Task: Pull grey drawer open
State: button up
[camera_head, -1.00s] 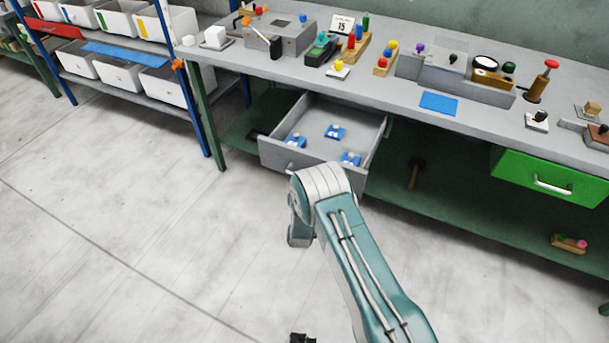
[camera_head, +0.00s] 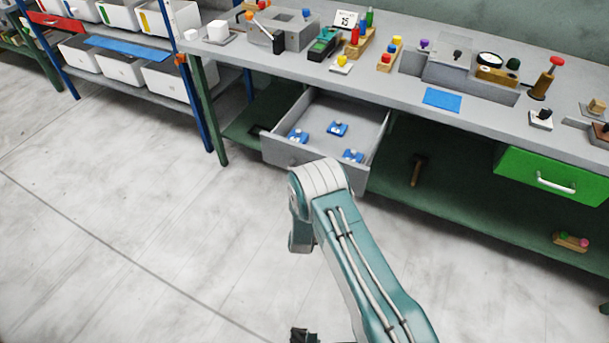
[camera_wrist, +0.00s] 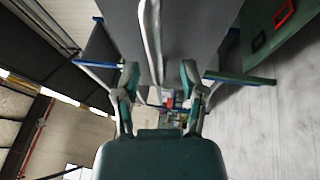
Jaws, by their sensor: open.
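The grey drawer (camera_head: 303,157) under the workbench stands pulled out in the head view. Several blue pieces, such as this one (camera_head: 337,129), lie in its tray. My arm's elbow covers part of the drawer front, and its handle is not clearly visible. My gripper (camera_wrist: 160,68) shows in the wrist view with its two fingers apart. A pale curved bar (camera_wrist: 150,35) runs down between the fingers in front of a dark grey surface. I cannot tell whether the fingers touch it.
The workbench top (camera_head: 405,85) carries blocks, fixtures and a blue mat (camera_head: 441,99). A green drawer (camera_head: 550,178) is shut at the right. A hammer (camera_head: 417,170) is on the lower shelf. A rack with white bins (camera_head: 119,66) stands at the left. The floor in front is clear.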

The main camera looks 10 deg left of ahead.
jog(key=s+f, duration=0.1)
jog(key=s, duration=0.8)
jog(key=shift+f, duration=0.35)
jog(key=shift+w+d, duration=0.1)
